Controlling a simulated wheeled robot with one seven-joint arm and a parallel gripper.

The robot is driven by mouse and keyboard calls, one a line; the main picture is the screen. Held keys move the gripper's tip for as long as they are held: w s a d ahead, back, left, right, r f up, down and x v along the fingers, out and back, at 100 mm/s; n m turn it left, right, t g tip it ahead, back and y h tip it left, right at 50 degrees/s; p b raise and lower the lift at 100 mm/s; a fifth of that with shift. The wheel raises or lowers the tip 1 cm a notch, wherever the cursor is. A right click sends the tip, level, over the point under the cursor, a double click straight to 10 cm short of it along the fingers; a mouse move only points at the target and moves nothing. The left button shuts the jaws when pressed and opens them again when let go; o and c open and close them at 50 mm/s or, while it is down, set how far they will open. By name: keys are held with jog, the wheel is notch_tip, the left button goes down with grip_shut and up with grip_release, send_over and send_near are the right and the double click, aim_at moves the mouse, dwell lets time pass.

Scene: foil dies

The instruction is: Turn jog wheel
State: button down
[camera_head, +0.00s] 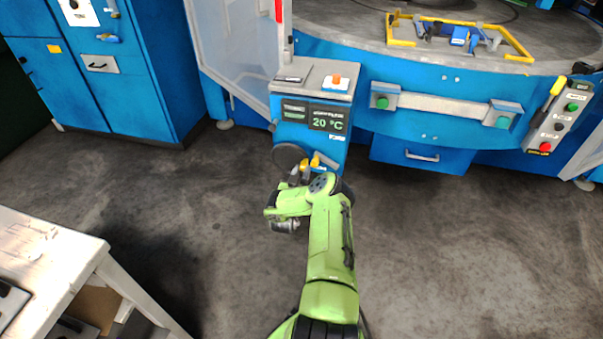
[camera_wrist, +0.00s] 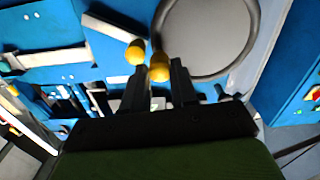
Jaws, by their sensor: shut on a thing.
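The jog wheel is a dark grey disc (camera_head: 287,155) on the front of a blue control box (camera_head: 312,143). A yellow knob (camera_wrist: 159,68) at the wheel's lower left edge there sits between my two black fingers. My gripper (camera_wrist: 160,75) is shut on this knob. In the head view my gripper (camera_head: 302,172) reaches the wheel's lower right edge, and the finger contact is small and partly hidden.
A pale lever with a yellow end (camera_wrist: 136,52) lies close beside my fingers. The box has a display (camera_head: 328,118) reading 20 °C and an orange button (camera_head: 336,79). A blue round machine table (camera_head: 445,135) stands right, blue cabinets (camera_head: 100,60) left, a white table (camera_head: 50,250) front left.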

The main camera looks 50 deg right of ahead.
jog(key=shift+f, duration=0.15)
jog(key=shift+f+m+p, duration=0.25)
jog(key=shift+f+m, duration=0.3)
jog(key=shift+m, duration=0.5)
jog(key=shift+f+m+p, duration=0.2)
jog(key=shift+f+m, duration=0.35)
jog(key=shift+m, duration=0.45)
jog(key=shift+f+m+p, duration=0.25)
jog(key=shift+f+m, duration=0.3)
jog(key=shift+m, duration=0.5)
jog(key=c, duration=0.9)
grip_release()
